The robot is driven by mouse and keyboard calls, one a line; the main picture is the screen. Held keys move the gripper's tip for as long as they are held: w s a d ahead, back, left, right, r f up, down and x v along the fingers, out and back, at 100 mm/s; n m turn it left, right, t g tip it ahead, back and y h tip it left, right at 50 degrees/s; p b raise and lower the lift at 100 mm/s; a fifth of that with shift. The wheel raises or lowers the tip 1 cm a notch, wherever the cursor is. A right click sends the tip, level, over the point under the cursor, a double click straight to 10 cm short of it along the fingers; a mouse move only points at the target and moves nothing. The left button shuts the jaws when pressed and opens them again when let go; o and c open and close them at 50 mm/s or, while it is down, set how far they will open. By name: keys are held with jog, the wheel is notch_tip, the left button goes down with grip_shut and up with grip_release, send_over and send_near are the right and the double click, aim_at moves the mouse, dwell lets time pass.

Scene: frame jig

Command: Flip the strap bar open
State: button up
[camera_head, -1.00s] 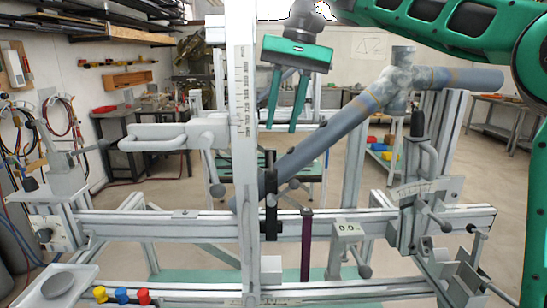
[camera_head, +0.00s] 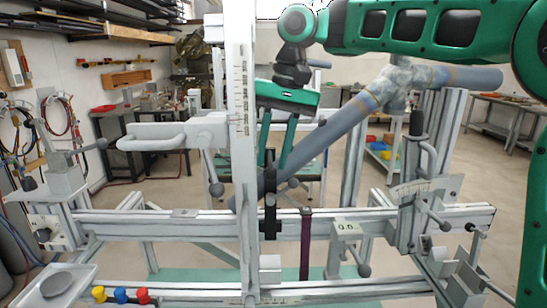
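A black upright bar (camera_head: 270,221), which looks like the strap bar, stands against the front of the frame, right of the white ruled post. It crosses in front of the lower end of the grey tube (camera_head: 335,128). A dark purple strap (camera_head: 306,245) hangs from the cross rail to its right.
The white ruled post (camera_head: 246,120) rises close to the left of my gripper. A grey handle clamp (camera_head: 165,135) is at the left. The cross rail (camera_head: 150,223) runs below. A clamp with a dial (camera_head: 410,200) stands at the right.

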jog(key=shift+f, duration=0.35)
grip_shut()
